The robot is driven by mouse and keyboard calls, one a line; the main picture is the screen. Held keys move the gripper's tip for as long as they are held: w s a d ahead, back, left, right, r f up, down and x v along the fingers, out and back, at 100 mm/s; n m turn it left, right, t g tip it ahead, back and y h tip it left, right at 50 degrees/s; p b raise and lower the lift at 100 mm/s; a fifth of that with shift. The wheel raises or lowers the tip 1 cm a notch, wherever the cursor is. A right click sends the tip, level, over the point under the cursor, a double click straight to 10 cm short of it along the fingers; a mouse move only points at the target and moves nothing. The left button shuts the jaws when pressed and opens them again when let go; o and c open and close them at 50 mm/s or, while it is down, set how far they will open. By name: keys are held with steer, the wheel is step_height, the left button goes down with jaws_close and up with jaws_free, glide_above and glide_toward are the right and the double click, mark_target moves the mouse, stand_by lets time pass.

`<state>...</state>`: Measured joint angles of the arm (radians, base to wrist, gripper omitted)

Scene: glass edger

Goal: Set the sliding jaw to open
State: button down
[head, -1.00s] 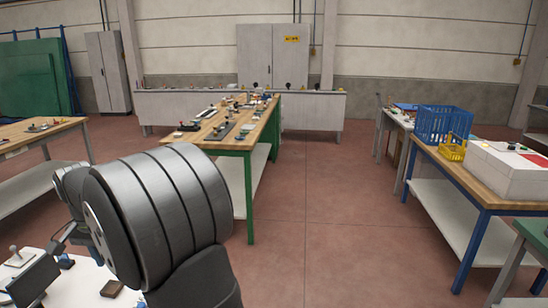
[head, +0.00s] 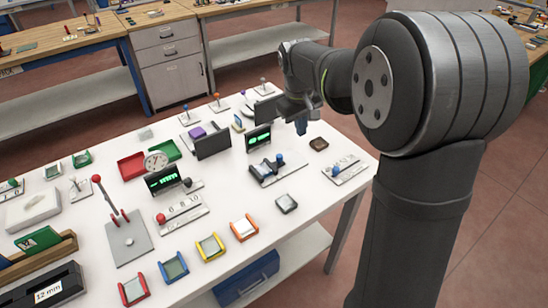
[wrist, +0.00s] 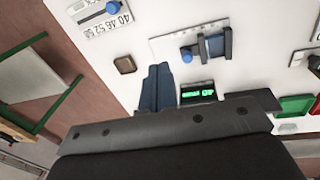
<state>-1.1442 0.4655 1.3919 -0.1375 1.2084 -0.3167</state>
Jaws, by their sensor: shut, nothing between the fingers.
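A small vise-like device (head: 276,172) lies on the white table, with a pale base plate, dark upright jaws and a blue knob (head: 280,159). I take it for the sliding jaw.
A green-lit display (head: 258,139) stands just behind the device. A slider plate with a blue knob (head: 346,170) and a brown block (head: 319,144) lie to its right. A grey block (head: 286,204) lies in front. Several coloured trays, levers and gauges crowd the table (head: 225,187) leftward.

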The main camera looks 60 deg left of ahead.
steer(key=s+a+f+n, duration=0.2)
steer(key=s+n, duration=0.3)
steer(key=n, duration=0.6)
steer(key=s+a+f+n, duration=0.25)
steer(key=s+n, duration=0.35)
steer(key=n, duration=0.5)
glide_toward(276, 166)
steer(key=shift+t+y, duration=0.3)
steer(key=shift+t, duration=0.1)
steer(key=s+f, duration=0.1)
steer(key=s+d+f, duration=0.1)
steer(key=f, duration=0.1)
steer(key=s+f, duration=0.1)
steer(key=shift+s+d+f, duration=0.3)
steer(key=w, duration=0.2)
steer(key=w+a, duration=0.1)
steer(key=shift+f, duration=0.3)
steer(key=shift+w+a, duration=0.2)
steer(key=shift+w, duration=0.3)
